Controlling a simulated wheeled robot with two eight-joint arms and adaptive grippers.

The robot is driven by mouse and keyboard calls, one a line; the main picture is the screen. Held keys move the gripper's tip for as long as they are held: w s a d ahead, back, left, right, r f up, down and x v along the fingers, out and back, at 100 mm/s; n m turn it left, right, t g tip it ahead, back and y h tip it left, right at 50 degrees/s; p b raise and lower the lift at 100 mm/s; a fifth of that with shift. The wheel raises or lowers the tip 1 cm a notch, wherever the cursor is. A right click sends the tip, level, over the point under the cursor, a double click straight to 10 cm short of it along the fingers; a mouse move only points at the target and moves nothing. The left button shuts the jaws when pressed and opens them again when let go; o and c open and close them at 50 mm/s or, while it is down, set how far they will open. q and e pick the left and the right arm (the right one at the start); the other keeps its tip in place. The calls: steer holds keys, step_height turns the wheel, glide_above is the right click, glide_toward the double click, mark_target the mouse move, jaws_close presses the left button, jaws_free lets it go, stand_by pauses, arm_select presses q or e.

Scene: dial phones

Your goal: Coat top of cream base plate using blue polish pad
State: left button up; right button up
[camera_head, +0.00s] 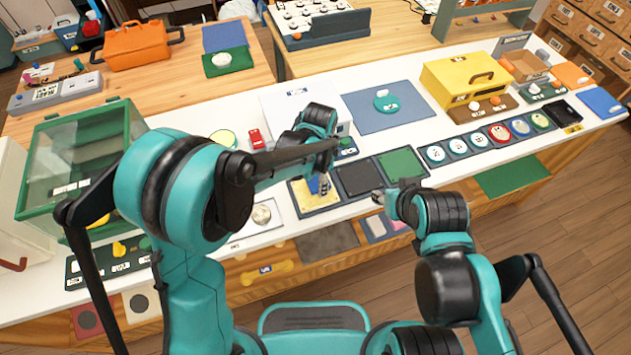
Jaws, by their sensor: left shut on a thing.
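The cream base plate (302,198) lies in a dark-rimmed tray at the front middle of the white counter. My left gripper (323,190) points down over the plate's right part. It is shut on the blue polish pad (315,184), which shows as a small blue patch beside the fingers. The pad is low over the plate; I cannot tell if it touches. My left arm and gripper hide part of both. My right gripper (382,199) is at the counter's front edge, right of the plate, and its finger opening is unclear.
A dark square (357,178) and a green square (402,163) lie right of the plate. A white box (285,103) stands behind it. A green-framed clear case (75,165) is at left. A yellow box (465,80) and a row of round dials (480,139) are at right.

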arm_select(q)
steer(key=w, duration=0.1)
steer(key=w+a, duration=0.1)
steer(key=w, duration=0.1)
steer(key=shift+w, duration=0.1)
steer(key=shift+w+a+r, duration=0.2)
steer(key=shift+w+r, duration=0.05)
steer(key=shift+w, duration=0.45)
steer(key=shift+s+d, duration=0.15)
steer(key=shift+s, duration=0.4)
steer(key=shift+s+d, duration=0.3)
steer(key=shift+s, duration=0.65)
steer(key=shift+s+d, duration=0.3)
steer(key=shift+s, duration=0.7)
steer(key=shift+f, duration=0.1)
